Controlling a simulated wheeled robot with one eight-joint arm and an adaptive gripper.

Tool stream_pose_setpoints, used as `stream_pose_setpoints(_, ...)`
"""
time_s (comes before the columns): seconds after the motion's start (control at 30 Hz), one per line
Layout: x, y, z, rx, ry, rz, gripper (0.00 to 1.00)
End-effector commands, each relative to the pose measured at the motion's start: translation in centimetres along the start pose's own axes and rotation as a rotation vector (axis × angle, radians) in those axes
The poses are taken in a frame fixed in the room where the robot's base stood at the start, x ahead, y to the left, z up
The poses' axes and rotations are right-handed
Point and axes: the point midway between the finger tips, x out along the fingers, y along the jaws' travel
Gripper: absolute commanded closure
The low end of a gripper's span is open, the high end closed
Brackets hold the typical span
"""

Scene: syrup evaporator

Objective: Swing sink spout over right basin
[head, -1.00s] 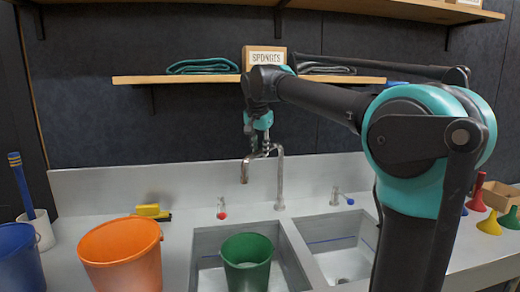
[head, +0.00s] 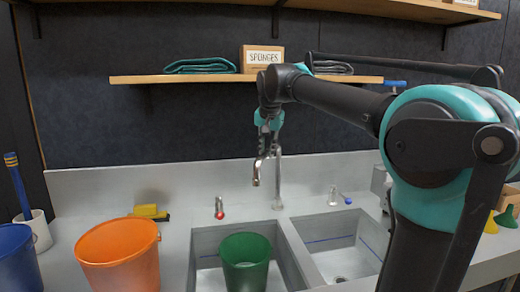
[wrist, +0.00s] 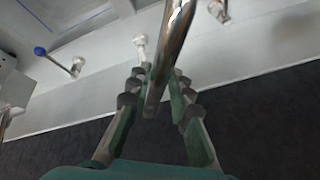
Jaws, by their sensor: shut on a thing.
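The chrome sink spout (head: 256,172) rises from its post behind the divider between the two basins. Its outlet points down at the back of the left basin (head: 208,238), left of the post. The right basin (head: 340,250) lies on the other side of the divider and looks empty. My gripper (head: 268,146) reaches the top of the spout from above. In the wrist view my gripper (wrist: 158,88) has its fingers on both sides of the shiny spout tube (wrist: 166,55), shut on it. The exact contact points are hard to see.
A green bucket (head: 246,262) stands in the left basin. Red-tipped (head: 219,207) and blue-tipped (head: 340,197) taps flank the spout. An orange bucket (head: 120,255) stands on the counter at left. A wooden shelf (head: 215,78) with a sponge box (head: 262,58) is close behind my arm.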

Motion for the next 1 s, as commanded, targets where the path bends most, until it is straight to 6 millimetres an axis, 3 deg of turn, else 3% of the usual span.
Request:
stream_pose_setpoints(0.47,-0.7,7.9,-2.6,-0.392,-0.085,-0.166,1.00)
stream_pose_setpoints(1.0,0.5,14.3,-8.7,-0.854,-0.184,-0.355,1.00)
